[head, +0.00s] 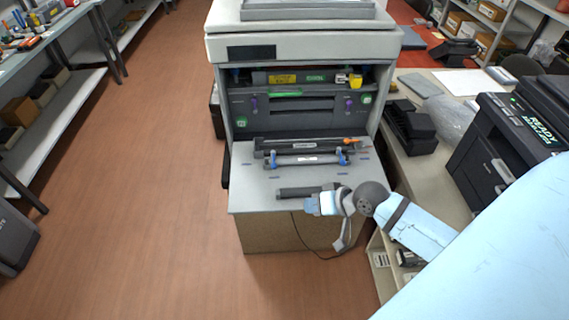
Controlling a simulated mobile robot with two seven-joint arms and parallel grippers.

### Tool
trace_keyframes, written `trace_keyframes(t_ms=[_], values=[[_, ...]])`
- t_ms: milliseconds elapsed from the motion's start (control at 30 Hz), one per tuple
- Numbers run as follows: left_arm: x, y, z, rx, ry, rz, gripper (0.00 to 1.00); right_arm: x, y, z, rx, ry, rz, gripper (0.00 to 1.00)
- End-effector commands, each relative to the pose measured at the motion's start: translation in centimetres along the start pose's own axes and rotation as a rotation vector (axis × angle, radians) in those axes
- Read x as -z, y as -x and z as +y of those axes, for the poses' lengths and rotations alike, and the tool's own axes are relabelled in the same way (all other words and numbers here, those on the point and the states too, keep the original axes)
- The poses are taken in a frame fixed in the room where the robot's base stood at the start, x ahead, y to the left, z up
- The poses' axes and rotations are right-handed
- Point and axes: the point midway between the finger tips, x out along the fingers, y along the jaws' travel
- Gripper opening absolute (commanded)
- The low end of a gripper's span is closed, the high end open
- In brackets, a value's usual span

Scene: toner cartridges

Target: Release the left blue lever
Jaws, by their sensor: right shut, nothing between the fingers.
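A grey and black cartridge unit (305,160) lies on the printer's lowered front panel (250,200). It has a small blue lever at its left end (268,160) and another blue lever at its right end (342,156). My right gripper (309,206) is shut and empty, in front of the unit and to the right of the left lever. It is apart from both levers. I cannot tell the exact position of the left lever at this size. My left gripper is not in view.
The printer (305,45) stands open, with purple levers inside. A black printer (510,140) stands on the side table at right. The floor at left (140,180) is clear.

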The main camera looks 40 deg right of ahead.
Motion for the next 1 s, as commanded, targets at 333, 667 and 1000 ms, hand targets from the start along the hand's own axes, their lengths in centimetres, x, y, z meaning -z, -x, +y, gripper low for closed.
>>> trace_keyframes(t_ms=[333, 667, 1000], values=[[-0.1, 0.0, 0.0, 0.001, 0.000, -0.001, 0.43, 11.4, 1.2, 5.3, 0.169, -0.371, 0.254, 0.00], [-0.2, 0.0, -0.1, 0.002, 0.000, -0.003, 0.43, 12.2, 1.4, 5.6, 0.183, -0.400, 0.273, 0.00], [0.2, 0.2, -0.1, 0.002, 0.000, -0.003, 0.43, 13.0, -0.9, 5.2, 0.184, -0.399, 0.274, 0.00]])
